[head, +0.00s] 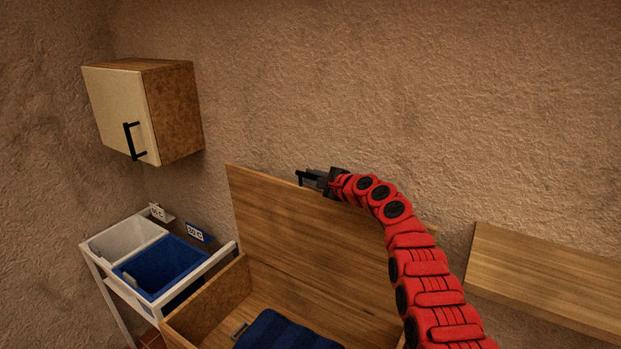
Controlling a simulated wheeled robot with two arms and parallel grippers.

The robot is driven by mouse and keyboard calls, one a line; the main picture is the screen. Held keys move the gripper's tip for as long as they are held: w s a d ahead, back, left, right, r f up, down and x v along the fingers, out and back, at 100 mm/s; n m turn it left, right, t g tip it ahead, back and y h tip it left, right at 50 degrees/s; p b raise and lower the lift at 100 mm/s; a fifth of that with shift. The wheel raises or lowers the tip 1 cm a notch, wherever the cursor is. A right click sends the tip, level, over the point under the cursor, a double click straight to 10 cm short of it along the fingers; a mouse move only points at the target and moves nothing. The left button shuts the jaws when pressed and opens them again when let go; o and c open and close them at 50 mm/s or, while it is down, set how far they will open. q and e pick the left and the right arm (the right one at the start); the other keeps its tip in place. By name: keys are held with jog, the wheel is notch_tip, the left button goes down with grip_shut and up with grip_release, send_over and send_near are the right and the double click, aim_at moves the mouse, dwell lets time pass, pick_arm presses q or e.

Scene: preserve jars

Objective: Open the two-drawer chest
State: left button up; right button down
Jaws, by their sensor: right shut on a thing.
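A wooden chest (206,300) stands low in the middle of the head view, with its open top showing the inside. Its wide wooden lid (285,215) stands raised at the back, near the wall. My right gripper (308,178) is at the top edge of the lid, shut on a small black handle (300,176) there. My red right arm crosses in front of the lid's right part and hides it. A dark blue folded cloth (285,332) lies inside the chest. The chest's front and any drawers are out of view. My left gripper is not in view.
A white-framed stand (103,278) with a white bin (125,238) and a blue bin (165,265) is left of the chest. A wall cabinet (120,110) with a black handle hangs above, shut. A wooden surface (545,285) is at right.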

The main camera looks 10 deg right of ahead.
jog(key=c, duration=0.8)
grip_release()
jog(key=shift+d+r, duration=0.1)
jog(key=shift+s+d+f, duration=0.2)
jog(key=shift+s+d, duration=0.05)
jog(key=shift+s, duration=0.2)
jog(key=b+v, duration=0.4)
jog(key=v, duration=1.2)
jog(key=shift+s+r+b, duration=0.15)
jog(key=shift+s+b, duration=0.1)
jog(key=shift+b, duration=0.05)
jog(key=shift+d, duration=0.1)
